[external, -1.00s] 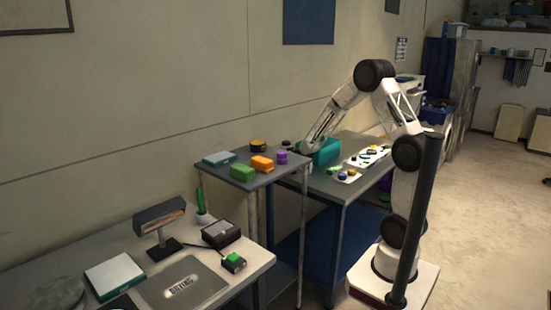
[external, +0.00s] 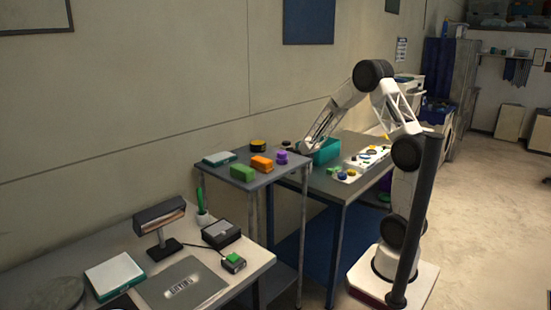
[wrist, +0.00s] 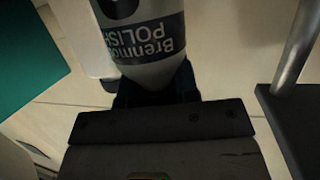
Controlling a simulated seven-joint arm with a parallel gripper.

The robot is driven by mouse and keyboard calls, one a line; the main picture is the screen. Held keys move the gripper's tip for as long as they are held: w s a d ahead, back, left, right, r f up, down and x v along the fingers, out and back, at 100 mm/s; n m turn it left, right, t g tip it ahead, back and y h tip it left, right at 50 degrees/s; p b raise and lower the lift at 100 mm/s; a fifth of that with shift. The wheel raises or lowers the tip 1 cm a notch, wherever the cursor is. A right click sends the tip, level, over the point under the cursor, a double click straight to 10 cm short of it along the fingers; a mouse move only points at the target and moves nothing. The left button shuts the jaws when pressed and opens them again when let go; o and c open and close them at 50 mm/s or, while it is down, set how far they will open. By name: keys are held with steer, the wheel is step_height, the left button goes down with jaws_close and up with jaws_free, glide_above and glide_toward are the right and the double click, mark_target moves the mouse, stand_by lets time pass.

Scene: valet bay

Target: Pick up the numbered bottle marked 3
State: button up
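A grey bottle with a dark label reading "Brenno… POLISH" (wrist: 140,45) fills the top middle of the wrist view. A dark round mark sits at the upper edge of the frame, and I cannot read a number on it. The label lettering is upside down, and the bottle's rounded end lies at my gripper (wrist: 155,92). The dark fingers show at either side of that end. Whether they press on the bottle is hidden. In the external view my gripper is at the teal bin (external: 326,151), and the bottle cannot be made out there.
A teal surface (wrist: 25,60) lies left of the bottle, and a metal post (wrist: 300,45) with a dark edge stands at the right. In the external view a small table (external: 240,174) with coloured blocks stands in front of the bin. Small items lie on a white board (external: 372,155) to its right.

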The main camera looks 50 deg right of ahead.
jaws_close()
steer(key=shift+r, duration=0.1)
steer(key=shift+r, duration=1.65)
steer(key=s+f+v, duration=0.1)
steer(key=f+v, duration=0.2)
steer(key=v, duration=1.2)
steer(key=shift+s+a, duration=0.25)
steer(key=shift+s, duration=0.05)
steer(key=shift+r, duration=0.1)
steer(key=shift+d+r, duration=0.1)
steer(key=shift+d, duration=0.05)
